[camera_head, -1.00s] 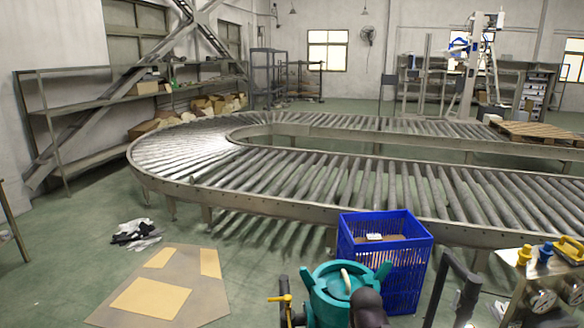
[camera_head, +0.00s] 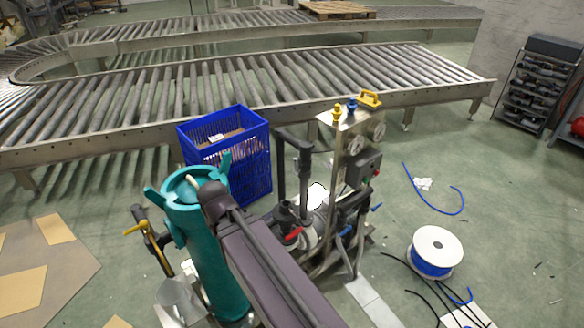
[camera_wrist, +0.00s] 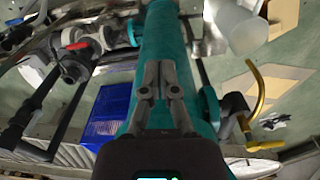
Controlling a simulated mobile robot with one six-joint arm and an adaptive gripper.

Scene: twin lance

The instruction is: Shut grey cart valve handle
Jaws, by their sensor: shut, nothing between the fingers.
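A grey metal cart (camera_head: 343,150) with a panel and gauges stands right of centre in the head view. A black valve with a red handle (camera_head: 293,235) sits low on its pipework; the red handle also shows at upper left in the wrist view (camera_wrist: 76,46). A yellow handle (camera_head: 137,228) is on dark piping left of the teal vessel (camera_head: 200,240); it shows large at right in the wrist view (camera_wrist: 262,95). My gripper (camera_wrist: 160,68) is shut and empty in front of the teal vessel, apart from both handles. I cannot make out the fingers in the head view.
A blue crate (camera_head: 240,165) stands behind the teal vessel. The roller conveyor (camera_head: 180,95) crosses behind. A reel of blue hose (camera_head: 435,252) and loose cables lie on the floor at right. Flat cardboard (camera_head: 70,285) lies at left.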

